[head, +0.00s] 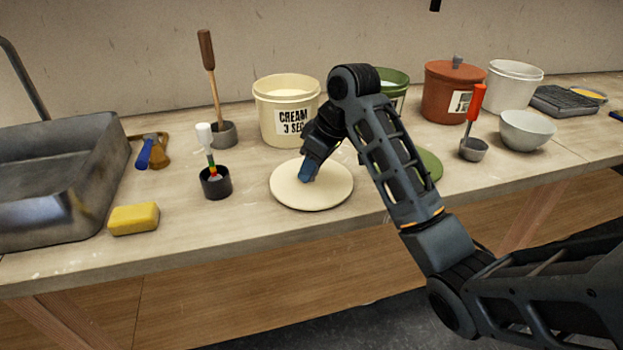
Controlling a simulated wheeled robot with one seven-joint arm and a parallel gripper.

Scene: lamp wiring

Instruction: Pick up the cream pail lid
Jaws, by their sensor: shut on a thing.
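The cream pail lid (322,195) is a flat round pale disc in the middle of the bench. My gripper (306,174) reaches down onto the lid's upper left part and is shut on it; the fingertips are partly hidden by the wrist. The lid looks level, and I cannot tell whether it is clear of the bench top. The cream pail (275,135), labelled "CREAM", stands open just behind the lid.
A green lid (431,165) lies to the right, partly behind my arm. A green pail (396,80), a red-brown lidded pail (446,97) and a white bowl (526,132) stand beyond. A black cup (216,187) and yellow sponge (134,218) are left.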

